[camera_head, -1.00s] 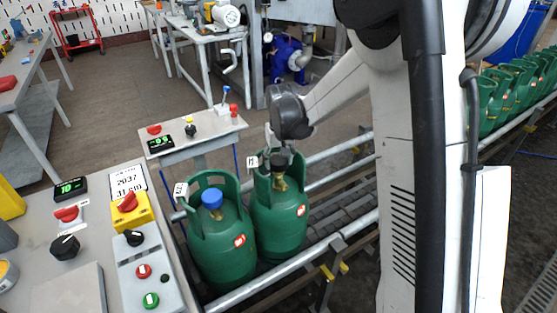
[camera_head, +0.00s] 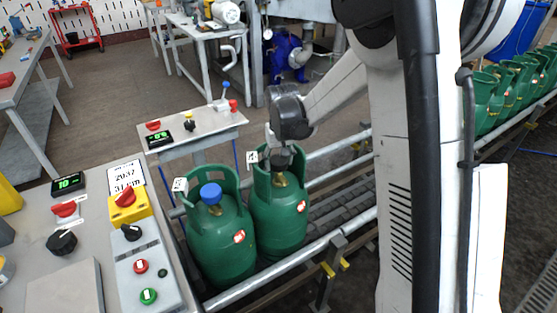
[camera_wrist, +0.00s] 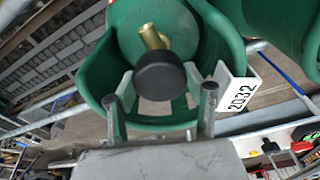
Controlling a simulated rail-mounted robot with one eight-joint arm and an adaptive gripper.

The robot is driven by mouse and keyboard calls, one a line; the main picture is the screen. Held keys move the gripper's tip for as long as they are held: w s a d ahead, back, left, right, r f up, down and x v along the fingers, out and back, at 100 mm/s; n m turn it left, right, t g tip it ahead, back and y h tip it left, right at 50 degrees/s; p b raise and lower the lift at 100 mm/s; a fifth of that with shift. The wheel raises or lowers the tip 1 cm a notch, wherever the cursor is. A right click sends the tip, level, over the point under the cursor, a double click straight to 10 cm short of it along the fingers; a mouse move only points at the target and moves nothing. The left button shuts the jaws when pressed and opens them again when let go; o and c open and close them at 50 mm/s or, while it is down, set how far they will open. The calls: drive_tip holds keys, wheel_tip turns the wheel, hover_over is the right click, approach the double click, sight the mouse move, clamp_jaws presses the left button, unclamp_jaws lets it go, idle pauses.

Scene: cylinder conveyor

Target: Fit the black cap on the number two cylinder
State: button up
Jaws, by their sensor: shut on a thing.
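The black cap (camera_wrist: 165,76) is held between the two grey fingers of my gripper (camera_wrist: 160,94), which is shut on it. The cap is over the brass valve (camera_wrist: 152,36) of a green cylinder (camera_head: 280,222); I cannot tell whether it is seated or just above. In the head view the black cap (camera_head: 282,157) shows under my gripper (camera_head: 277,143), inside the cylinder's collar.
Both cylinders stand on a roller conveyor with metal side rails (camera_head: 320,250). A control panel (camera_head: 100,205) is at the left, a small console (camera_head: 193,127) behind. Several more green cylinders (camera_head: 510,90) stand at the right. The collar surrounds my fingers closely.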

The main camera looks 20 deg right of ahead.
sight(280, 164)
drive_tip(key=shift+f+b, duration=0.45)
drive_tip(key=shift+f, duration=0.2)
drive_tip(key=o, duration=1)
wheel_tip(280, 164, up, 12)
drive_tip(key=s, duration=0.2)
drive_tip(key=shift+w+f, duration=0.1)
drive_tip(key=s+r+t+p, duration=0.1)
drive_tip(key=s+r, duration=0.3)
drive_tip(key=s, duration=0.4)
drive_tip(key=s+r+t, duration=0.2)
drive_tip(key=s+r, duration=0.3)
drive_tip(key=s, duration=0.3)
drive_tip(key=s+f+t, duration=0.2)
drive_tip(key=s, duration=1.1)
drive_tip(key=shift+s+p, duration=0.4)
